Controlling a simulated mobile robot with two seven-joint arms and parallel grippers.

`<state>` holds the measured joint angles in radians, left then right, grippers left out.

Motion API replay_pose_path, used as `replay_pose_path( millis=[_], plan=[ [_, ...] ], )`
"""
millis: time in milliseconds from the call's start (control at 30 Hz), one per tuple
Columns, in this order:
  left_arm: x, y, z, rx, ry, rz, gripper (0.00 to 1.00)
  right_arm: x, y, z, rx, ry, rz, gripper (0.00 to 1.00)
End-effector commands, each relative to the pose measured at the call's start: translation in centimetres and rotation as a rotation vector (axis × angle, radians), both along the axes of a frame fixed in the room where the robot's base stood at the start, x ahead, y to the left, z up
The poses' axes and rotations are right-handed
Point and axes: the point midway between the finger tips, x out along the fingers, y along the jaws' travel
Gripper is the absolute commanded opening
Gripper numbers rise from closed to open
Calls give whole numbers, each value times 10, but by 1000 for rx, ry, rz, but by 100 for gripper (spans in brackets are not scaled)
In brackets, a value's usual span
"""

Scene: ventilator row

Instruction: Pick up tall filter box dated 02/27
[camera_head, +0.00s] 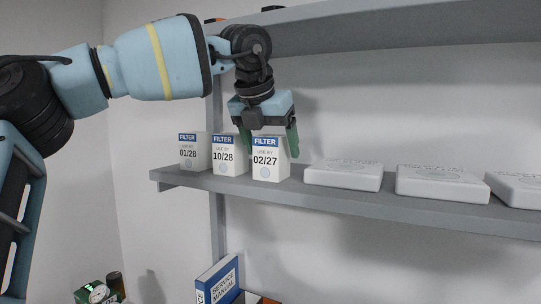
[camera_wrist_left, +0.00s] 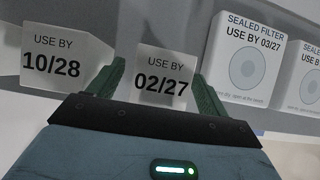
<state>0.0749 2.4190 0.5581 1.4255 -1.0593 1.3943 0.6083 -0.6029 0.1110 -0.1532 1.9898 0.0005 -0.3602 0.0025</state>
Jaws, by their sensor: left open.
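The tall filter box dated 02/27 (camera_head: 270,160) stands upright on the grey shelf (camera_head: 330,199), white with a blue FILTER band. It also shows in the left wrist view (camera_wrist_left: 163,76), between the fingers. My left gripper (camera_head: 270,146) is open and points down, with one green finger on each side of the box's upper part. I cannot tell whether either finger touches it. The box dated 10/28 (camera_head: 230,158) stands just left of it and also shows in the left wrist view (camera_wrist_left: 52,64). My right gripper is in neither view.
A box dated 01/28 (camera_head: 194,153) stands further left. Several flat white sealed filters lie to the right, the nearest (camera_head: 343,177) also in the left wrist view (camera_wrist_left: 250,58). An upper shelf (camera_head: 400,30) overhangs. A service manual binder (camera_head: 217,281) stands below.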

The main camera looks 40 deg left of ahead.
Motion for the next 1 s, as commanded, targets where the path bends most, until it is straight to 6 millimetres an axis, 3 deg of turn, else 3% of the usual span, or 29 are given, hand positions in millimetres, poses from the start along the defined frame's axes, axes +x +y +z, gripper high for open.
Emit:
replay_pose_path(
  millis=[100,500,867,1000],
  plan=[
    [10,4,-1,-1,-1,0,78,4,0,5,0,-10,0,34],
    [14,5,-11,0,0,0,77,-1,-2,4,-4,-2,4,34],
    [14,4,-11,-1,0,0,30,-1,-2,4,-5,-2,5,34],
    [14,4,-10,-1,-1,0,30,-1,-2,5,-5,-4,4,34]
  ],
)
